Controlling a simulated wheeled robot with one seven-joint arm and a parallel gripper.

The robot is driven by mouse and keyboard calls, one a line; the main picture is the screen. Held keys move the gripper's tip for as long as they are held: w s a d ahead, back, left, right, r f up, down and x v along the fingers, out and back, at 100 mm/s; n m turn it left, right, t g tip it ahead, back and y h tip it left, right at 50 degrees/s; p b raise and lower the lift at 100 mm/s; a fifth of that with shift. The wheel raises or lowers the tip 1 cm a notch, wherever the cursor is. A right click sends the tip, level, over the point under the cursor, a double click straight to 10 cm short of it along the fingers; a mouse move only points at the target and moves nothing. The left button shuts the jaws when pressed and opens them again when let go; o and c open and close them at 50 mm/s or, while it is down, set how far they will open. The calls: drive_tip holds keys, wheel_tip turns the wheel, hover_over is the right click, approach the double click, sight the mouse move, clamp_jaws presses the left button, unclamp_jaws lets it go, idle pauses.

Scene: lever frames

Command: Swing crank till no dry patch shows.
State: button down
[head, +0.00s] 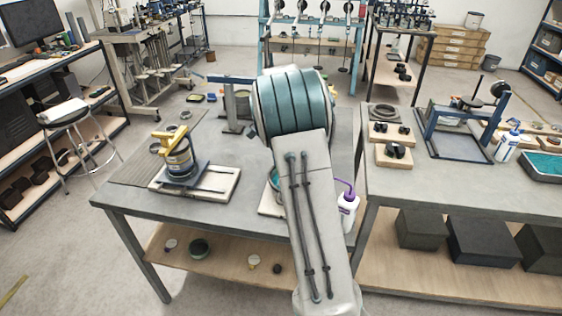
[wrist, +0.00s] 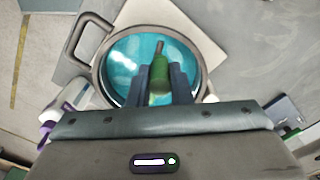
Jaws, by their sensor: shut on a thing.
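In the wrist view, a round dish (wrist: 104,78) with a grey metal rim holds a glossy teal surface (wrist: 125,82). Lighter patches show on the teal at the left; I cannot tell if they are dry spots or reflections. A green crank grip (wrist: 159,70) with a brown tip stands over the dish. My gripper (wrist: 160,86) is shut on the green grip, one dark finger on each side. In the head view my arm hides the gripper, the grip and most of the dish; only a teal sliver of the dish (head: 273,179) shows.
A grey bracket (wrist: 79,38) sticks out left of the dish. A white bottle with a purple spout (head: 347,208) stands close to my arm on the right. A yellow-topped device (head: 180,160) on a board stands left on the table (head: 128,203). Bare table lies between it and the dish.

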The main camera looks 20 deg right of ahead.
drive_tip(key=shift+w+d+m, duration=0.1)
drive_tip(key=shift+w+m, duration=0.15)
drive_tip(key=shift+m, duration=0.25)
drive_tip(key=c, duration=1.3)
unclamp_jaws()
wheel_tip(320, 180, up, 14)
drive_tip(key=shift+f+b, duration=0.1)
drive_tip(key=shift+b, duration=0.45)
